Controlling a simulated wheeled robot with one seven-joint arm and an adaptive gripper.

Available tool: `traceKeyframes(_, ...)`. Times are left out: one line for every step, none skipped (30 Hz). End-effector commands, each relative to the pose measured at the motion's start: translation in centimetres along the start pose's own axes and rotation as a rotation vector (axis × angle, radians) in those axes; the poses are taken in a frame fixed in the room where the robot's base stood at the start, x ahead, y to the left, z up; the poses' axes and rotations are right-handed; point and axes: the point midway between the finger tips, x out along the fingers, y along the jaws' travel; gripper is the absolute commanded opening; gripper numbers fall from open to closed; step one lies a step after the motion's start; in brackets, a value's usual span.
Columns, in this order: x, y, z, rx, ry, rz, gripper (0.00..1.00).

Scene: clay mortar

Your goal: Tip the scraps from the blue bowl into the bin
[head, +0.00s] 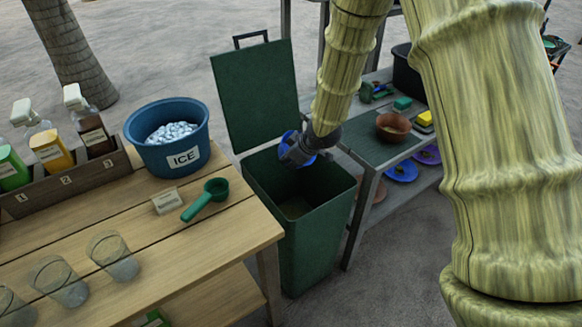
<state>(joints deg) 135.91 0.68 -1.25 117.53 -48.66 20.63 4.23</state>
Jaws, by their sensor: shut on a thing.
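The green bin (318,240) stands on the ground between the two tables, with its lid (253,95) swung up and open at the back. My gripper (297,152) is over the bin's opening, shut on the blue bowl (287,139). Only parts of the bowl's blue rim and side show around the gripper. The bowl looks tilted, but its exact angle is hard to tell. The bowl's inside is hidden, and I cannot see whether scraps are in it. The bin's inside is dark, with something dull brownish low down.
The wooden table (231,232) at left holds an ice tub (150,158), a green scoop (207,198), a small card, several glasses and a bottle rack. The shelf unit (363,148) at right holds a brown bowl (393,127), sponges and, lower, a blue plate (402,172).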

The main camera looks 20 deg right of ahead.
Motion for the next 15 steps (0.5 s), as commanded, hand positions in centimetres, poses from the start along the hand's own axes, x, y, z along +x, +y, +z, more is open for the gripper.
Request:
traceKeyframes(0.45, -0.13, 0.38, 0.005, 0.016, 0.000, 0.00)
traceKeyframes(0.45, -0.14, 0.38, 0.008, 0.027, 0.000, 0.00)
traceKeyframes(0.44, -0.13, 0.35, 0.012, 0.043, 0.000, 0.00)
traceKeyframes(0.45, -0.11, 0.35, 0.015, 0.053, 0.000, 0.00)
traceKeyframes(0.47, -0.10, 0.35, 0.017, 0.064, 0.000, 0.00)
traceKeyframes(0.50, -0.11, 0.33, 0.021, 0.079, 0.000, 0.00)
traceKeyframes(0.51, -0.13, 0.34, 0.023, 0.089, 0.000, 0.00)
traceKeyframes(0.52, -0.14, 0.35, 0.026, 0.100, 0.000, 0.00)
traceKeyframes(0.50, -0.15, 0.32, 0.030, 0.115, 0.000, 0.00)
traceKeyframes(0.49, -0.15, 0.33, 0.032, 0.126, 0.000, 0.00)
traceKeyframes(0.49, -0.16, 0.35, 0.035, 0.136, 0.000, 0.00)
traceKeyframes(0.52, -0.15, 0.34, 0.039, 0.151, 0.000, 0.00)
traceKeyframes(0.55, -0.16, 0.34, 0.042, 0.162, 0.000, 0.00)
traceKeyframes(0.56, -0.16, 0.35, 0.044, 0.172, 0.000, 0.00)
traceKeyframes(0.57, -0.15, 0.32, 0.047, 0.187, 0.000, 0.00)
